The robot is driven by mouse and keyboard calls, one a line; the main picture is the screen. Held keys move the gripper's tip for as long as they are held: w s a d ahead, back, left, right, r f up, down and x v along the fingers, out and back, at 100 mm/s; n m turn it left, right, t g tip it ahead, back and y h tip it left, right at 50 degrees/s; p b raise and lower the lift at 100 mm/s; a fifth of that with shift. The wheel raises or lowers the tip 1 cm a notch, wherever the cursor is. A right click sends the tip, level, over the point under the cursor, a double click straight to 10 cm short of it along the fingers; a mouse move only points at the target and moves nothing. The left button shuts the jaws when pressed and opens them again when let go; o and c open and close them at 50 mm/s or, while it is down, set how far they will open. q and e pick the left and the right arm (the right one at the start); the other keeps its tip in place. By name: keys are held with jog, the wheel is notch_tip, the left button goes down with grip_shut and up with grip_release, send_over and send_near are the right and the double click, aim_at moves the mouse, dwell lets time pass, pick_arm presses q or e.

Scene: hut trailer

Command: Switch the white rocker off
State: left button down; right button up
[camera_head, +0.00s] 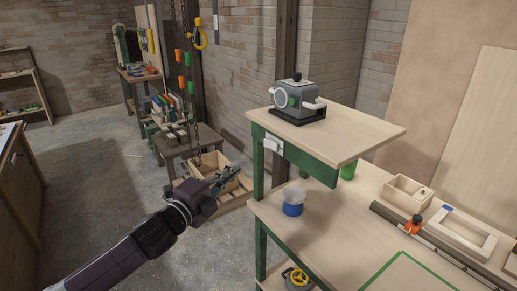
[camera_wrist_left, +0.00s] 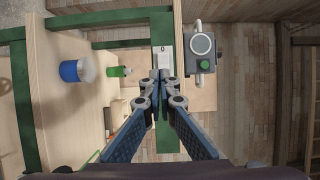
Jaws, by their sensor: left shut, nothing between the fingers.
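The white rocker (camera_head: 272,145) is on a small white plate on the green front rail of the raised shelf, near its left corner. It also shows in the left wrist view (camera_wrist_left: 163,55), straight beyond my fingertips, which overlap the plate's lower edge there. Its on or off position is too small to tell. My left gripper (camera_head: 232,173) is shut and empty, to the left of and below the rocker in the head view, with a gap between them. The fingertips meet in the left wrist view (camera_wrist_left: 162,78). My right gripper is not in view.
A grey machine with a green button (camera_head: 292,101) stands on the shelf above the rocker. A blue and white pot (camera_head: 293,201) and a green cup (camera_head: 348,170) stand on the bench below. A wooden crate (camera_head: 209,163) and hanging chains are behind my left gripper.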

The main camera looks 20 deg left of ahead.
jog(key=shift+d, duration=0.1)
pick_arm(q)
jog(key=p, duration=0.5)
send_near(271, 145)
jog(key=w, duration=0.7)
jog(key=shift+w+a+f, duration=0.3)
jog(key=shift+a+f, duration=0.1)
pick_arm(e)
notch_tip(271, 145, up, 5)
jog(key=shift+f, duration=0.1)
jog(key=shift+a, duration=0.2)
